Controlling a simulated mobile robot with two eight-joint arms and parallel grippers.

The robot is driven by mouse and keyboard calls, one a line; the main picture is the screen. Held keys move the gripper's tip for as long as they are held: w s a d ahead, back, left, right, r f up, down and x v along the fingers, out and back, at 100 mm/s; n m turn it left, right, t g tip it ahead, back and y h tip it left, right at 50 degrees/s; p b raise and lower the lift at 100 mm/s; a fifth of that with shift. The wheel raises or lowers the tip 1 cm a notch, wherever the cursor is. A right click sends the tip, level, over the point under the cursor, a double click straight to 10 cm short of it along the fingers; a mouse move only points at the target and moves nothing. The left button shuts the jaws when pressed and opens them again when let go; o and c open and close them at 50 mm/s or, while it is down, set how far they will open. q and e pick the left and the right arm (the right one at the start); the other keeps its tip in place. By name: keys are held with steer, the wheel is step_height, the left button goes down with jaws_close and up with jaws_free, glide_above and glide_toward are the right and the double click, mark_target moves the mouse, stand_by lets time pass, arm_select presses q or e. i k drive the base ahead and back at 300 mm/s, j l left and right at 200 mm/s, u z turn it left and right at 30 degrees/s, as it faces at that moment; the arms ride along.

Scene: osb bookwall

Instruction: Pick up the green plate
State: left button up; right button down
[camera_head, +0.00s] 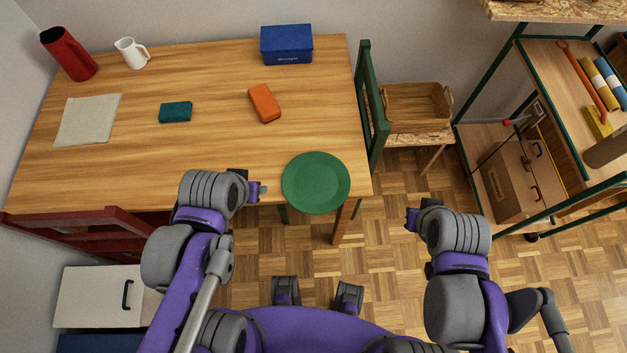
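The green plate (316,183) is round and lies at the near right corner of the wooden table (200,140). Its near part reaches past the table's front edge. My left gripper (262,190) is just left of the plate, near the table's front edge, with a small gap to the rim. Its fingers are small here and I cannot tell how far they are apart. My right gripper (409,219) is right of the table, over the floor, away from the plate. Its fingers are mostly hidden by the wrist. I see nothing held in either gripper.
An orange block (264,103), a teal block (176,112), a blue box (287,44), a cloth (88,120), a white mug (132,53) and a red pitcher (69,54) are on the table. Shelves (522,130) stand right.

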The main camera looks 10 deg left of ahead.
mark_target(314, 182)
steer(key=u, duration=1.4)
steer(key=k+l+u, duration=0.55)
steer(key=u, duration=0.2)
steer(key=k+l, duration=0.2)
steer(key=k, duration=0.25)
